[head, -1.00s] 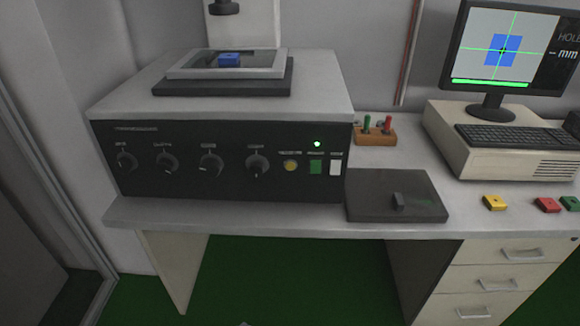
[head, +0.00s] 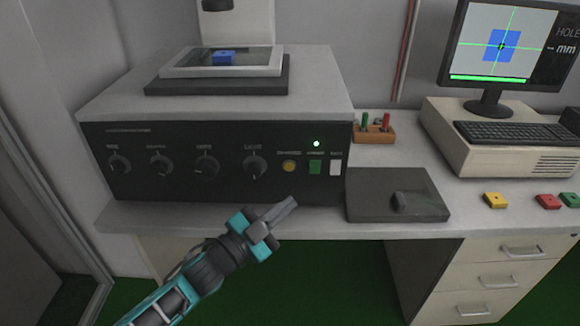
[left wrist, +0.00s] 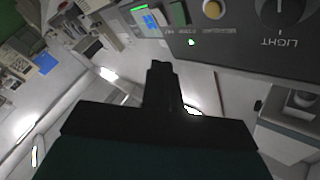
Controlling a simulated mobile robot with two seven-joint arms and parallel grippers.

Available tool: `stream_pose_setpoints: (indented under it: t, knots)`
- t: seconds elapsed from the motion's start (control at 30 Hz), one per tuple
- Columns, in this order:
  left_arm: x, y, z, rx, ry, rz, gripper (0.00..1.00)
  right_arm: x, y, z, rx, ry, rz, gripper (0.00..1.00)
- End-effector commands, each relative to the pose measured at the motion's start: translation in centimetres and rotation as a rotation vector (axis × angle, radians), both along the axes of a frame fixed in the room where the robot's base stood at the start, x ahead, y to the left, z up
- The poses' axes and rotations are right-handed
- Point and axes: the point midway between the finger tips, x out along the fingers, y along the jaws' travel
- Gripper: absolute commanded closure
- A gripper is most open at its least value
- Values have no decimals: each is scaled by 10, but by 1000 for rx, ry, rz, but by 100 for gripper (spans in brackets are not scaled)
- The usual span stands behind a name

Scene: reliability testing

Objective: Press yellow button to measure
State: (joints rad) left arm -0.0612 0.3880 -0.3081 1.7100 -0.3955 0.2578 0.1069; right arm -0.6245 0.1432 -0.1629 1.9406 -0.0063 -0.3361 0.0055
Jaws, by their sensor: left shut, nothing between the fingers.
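The yellow button (head: 289,166) is round and sits on the black front panel of the measuring machine (head: 190,160), between the light knob and a green button (head: 315,167). In the left wrist view the yellow button (left wrist: 213,9) shows at the top edge. My left gripper (head: 291,203) is shut and empty, in front of the panel and below the yellow button in the head view. In the left wrist view its closed fingers (left wrist: 160,68) point toward the panel, apart from the button. My right gripper is not in view.
A blue block (head: 224,57) lies on the machine's stage. A dark pad (head: 420,197) lies right of the machine. A monitor (head: 512,45) shows a blue shape with green crosshairs. Yellow (head: 495,200) and red (head: 548,201) blocks lie on the desk.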

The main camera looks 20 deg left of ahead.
Motion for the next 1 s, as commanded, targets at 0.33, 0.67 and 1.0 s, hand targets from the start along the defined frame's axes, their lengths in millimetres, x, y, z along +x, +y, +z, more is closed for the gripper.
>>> stream_pose_setpoints:
  t: [0.33,0.67,1.0]
  knots:
    - [4,1,-1,-1,1,2,100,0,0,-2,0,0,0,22]
    - [43,12,-3,1,-2,2,100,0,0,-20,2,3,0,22]
    - [78,23,-2,-1,3,2,100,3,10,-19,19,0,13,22]
